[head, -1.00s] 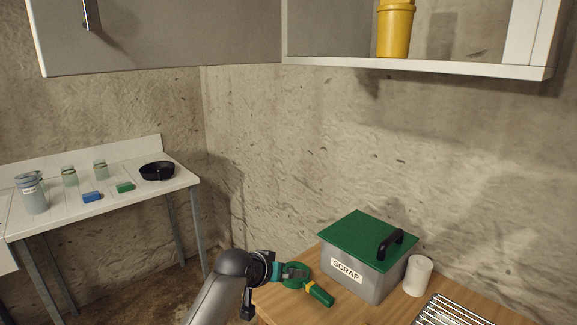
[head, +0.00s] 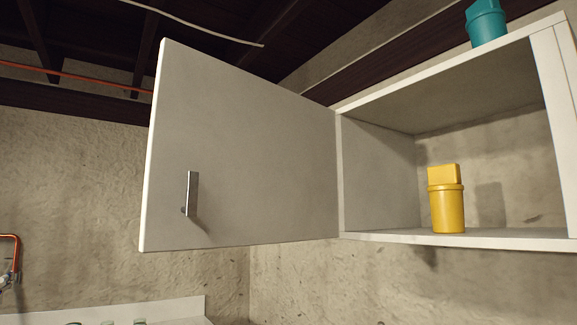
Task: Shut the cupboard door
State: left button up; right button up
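The cupboard door (head: 250,160) is a grey panel with a white edge, and it stands wide open to the left of the cupboard. Its upright metal handle (head: 192,194) is near the free left edge. The white cupboard (head: 378,237) is open at the front, hinged to the door at its left side. A yellow container (head: 447,203) stands on its floor. Neither of my grippers is in the head view.
A teal container (head: 488,24) stands on top of the cupboard. Dark beams and a pale cable (head: 200,26) run overhead. A red pipe (head: 10,250) is at the far left. The space in front of the door looks clear.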

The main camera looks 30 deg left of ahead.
aim_at(263, 153)
jog(key=j+z, duration=0.45)
jog(key=j, duration=0.5)
jog(key=j+z, duration=0.45)
jog(key=j, duration=0.95)
jog(key=k+j, duration=0.15)
jog(key=j, duration=0.3)
